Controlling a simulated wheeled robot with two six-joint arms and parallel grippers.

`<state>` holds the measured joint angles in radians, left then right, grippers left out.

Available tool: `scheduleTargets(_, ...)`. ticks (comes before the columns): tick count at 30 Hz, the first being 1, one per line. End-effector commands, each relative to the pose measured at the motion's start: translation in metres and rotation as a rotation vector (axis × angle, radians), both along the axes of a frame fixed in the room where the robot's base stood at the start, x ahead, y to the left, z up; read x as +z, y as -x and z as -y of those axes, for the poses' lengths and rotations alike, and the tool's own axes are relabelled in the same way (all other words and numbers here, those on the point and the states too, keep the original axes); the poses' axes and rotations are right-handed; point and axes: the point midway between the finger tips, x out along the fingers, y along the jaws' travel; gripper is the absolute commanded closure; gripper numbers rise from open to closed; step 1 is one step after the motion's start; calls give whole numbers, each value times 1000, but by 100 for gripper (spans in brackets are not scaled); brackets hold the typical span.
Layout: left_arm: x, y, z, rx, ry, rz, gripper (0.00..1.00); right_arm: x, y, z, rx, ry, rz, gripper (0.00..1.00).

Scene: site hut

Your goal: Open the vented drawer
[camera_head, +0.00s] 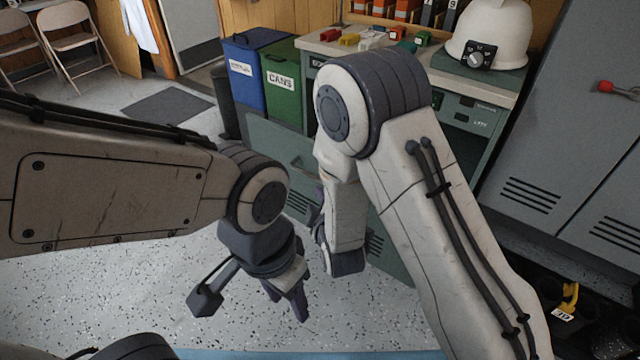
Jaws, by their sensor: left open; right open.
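The vented drawer (264,140) is a grey-green panel with slotted vents near its lower left and lower right. Its front stands forward of the cabinet face and covers the foot of the green bin. A handle bar (300,163) shows on its upper part, partly behind my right arm. My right gripper (316,218) is open, low in front of the panel between the two vents; its fingers are partly hidden, and I cannot tell whether they touch it. My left gripper (291,300) is open and empty, pointing down over the floor, nearer than the panel.
The cabinet top (340,45) holds small coloured blocks and a white helmet (490,35). A blue bin (250,75) and a green bin (283,85) stand left of the cabinet. Grey lockers (550,130) stand right. The speckled floor (130,290) is clear at left.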

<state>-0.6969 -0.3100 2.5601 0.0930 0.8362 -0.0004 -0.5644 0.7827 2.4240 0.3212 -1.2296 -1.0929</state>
Motion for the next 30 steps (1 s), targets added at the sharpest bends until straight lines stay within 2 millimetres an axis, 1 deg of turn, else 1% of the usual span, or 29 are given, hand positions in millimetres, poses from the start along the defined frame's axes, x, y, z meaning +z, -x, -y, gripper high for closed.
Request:
scheduleTargets(1, -7, 0, 0, 0, 0, 0, 50, -14, -3, 8, 2, 56, 64, 53)
scheduleTargets(3, -10, 0, 0, 0, 0, 0, 50, -19, -6, 15, 10, 123, 152, 53)
scheduleTargets(7, -13, 0, 0, 0, 0, 0, 50, -21, -7, 24, 14, 211, 265, 53)
scheduleTargets(11, -14, 0, 0, 0, 0, 0, 50, -21, -9, 26, 16, 246, 315, 53)
scheduleTargets(13, -14, 0, 0, 0, 0, 0, 50, -21, -16, 26, 14, 249, 322, 53)
scheduleTargets(17, -16, 0, 0, 0, 0, 0, 50, -23, -35, 22, 14, 247, 324, 53)
scheduleTargets(24, -20, 0, 0, 0, 0, 0, 50, -30, -80, 15, 15, 246, 322, 53)
scheduleTargets(27, -22, 0, 0, 0, 0, 0, 50, -32, -93, 12, 17, 247, 321, 53)
scheduleTargets(30, -23, 0, 0, 0, 0, 0, 50, -33, -103, 10, 16, 246, 319, 53)
